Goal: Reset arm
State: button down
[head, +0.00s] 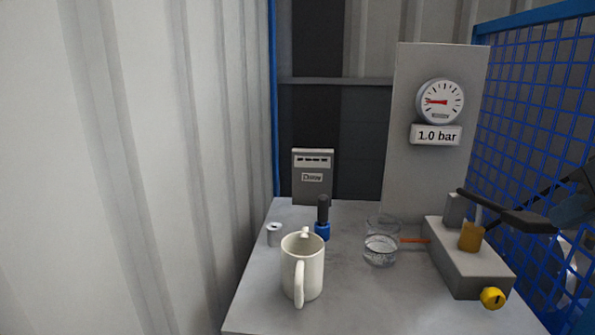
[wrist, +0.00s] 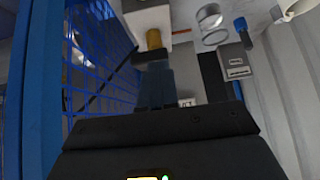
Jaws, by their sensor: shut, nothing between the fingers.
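My gripper (wrist: 155,72) shows in the wrist view with its fingers together and nothing between them. In the head view a dark blue-grey part of my arm enters at the right edge, beside the blue mesh; its fingertips cannot be made out there. The fingers are apart from the grey pump block (head: 467,262), which carries a brass-coloured cylinder (head: 471,237) and a black lever (head: 508,214). The brass cylinder also shows just beyond the fingers in the wrist view (wrist: 153,39).
The grey table (head: 345,310) holds a white mug (head: 302,267), a glass of clear liquid (head: 380,249), a blue-and-black tool (head: 322,222), a small metal cylinder (head: 274,234) and a grey box (head: 313,187). A gauge panel (head: 432,180) stands behind. Blue mesh (head: 530,110) bounds the right.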

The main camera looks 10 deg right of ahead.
jog(key=w+a+t+y, duration=0.5)
jog(key=w+a+t, duration=0.15)
jog(key=a, duration=0.75)
jog(key=s+a+f+m+t+h+p, duration=0.1)
jog(key=s+a+f+m+t, duration=0.2)
jog(key=a+f, duration=0.4)
jog(key=s+a+f+m+g+h, duration=0.1)
jog(key=s+a+f+h, duration=0.2)
jog(key=s+f, duration=1.05)
jog(key=s+d+r+n+g+p, duration=0.1)
jog(key=s+n, duration=0.6)
jog(key=s, duration=1.3)
jog(key=shift+s+d, duration=0.35)
jog(key=shift+d, duration=0.3)
jog(key=shift+w, duration=0.1)
